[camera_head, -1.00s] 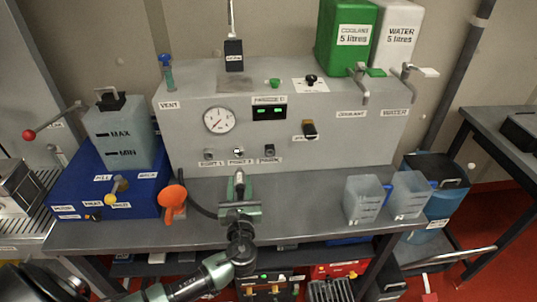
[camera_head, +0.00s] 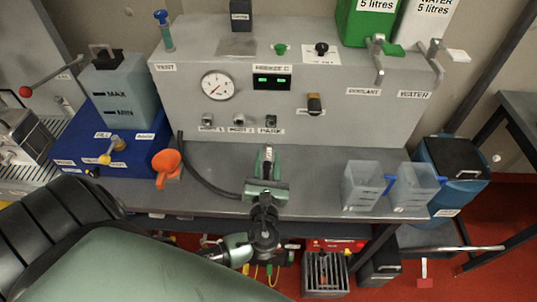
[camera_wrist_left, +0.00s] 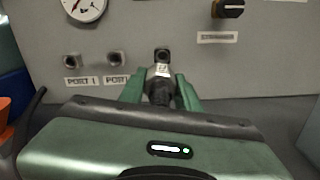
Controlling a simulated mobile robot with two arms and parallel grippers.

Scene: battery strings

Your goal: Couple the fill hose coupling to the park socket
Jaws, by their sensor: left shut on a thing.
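My left gripper (camera_head: 267,162) is shut on the fill hose coupling (camera_wrist_left: 160,86), a dark piece with a pale label, held between the green fingers. The coupling points at the panel, just below and in front of the park socket (camera_wrist_left: 162,55) in the wrist view. In the head view the park socket (camera_head: 271,120) sits above its PARK label, almost in line with the gripper. Whether the coupling touches the socket cannot be told. The black hose (camera_head: 200,178) curves from the left over the bench to the gripper. My right gripper is not in view.
Port 1 (camera_head: 207,119) and Port 2 (camera_head: 239,120) are left of the park socket. A dark knob (camera_head: 314,105) projects from the panel at upper right. Bench between gripper and jugs is clear.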

